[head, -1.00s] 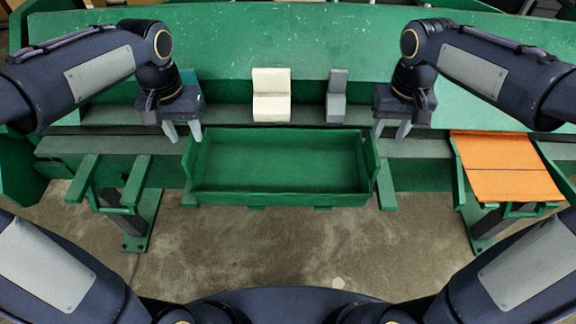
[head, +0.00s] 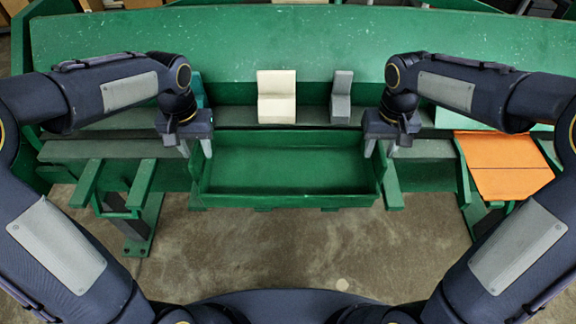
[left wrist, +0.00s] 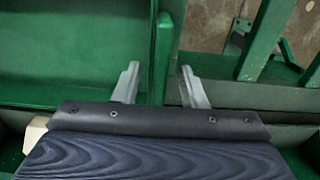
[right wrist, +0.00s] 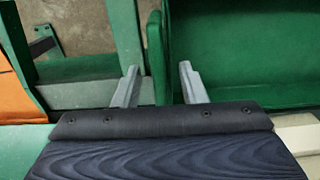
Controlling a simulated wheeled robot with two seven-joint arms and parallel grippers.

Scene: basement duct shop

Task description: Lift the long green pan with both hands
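The long green pan (head: 285,200) sits level in front of the bench, its hollow facing up and its inside empty. My left gripper (head: 196,150) is at its left end, open. In the left wrist view its fingers (left wrist: 160,84) stand one on each side of the pan's end wall (left wrist: 164,45), with gaps beside the wall. My right gripper (head: 381,150) is at the right end, also open. In the right wrist view its fingers (right wrist: 159,84) stand on either side of that end wall (right wrist: 156,45), not closed on it.
A cream block (head: 277,98) and a grey block (head: 341,98) stand on the bench behind the pan. An orange panel (head: 505,165) lies at the right. Green brackets (head: 140,190) stick out at the left. Bare concrete floor (head: 290,250) lies in front.

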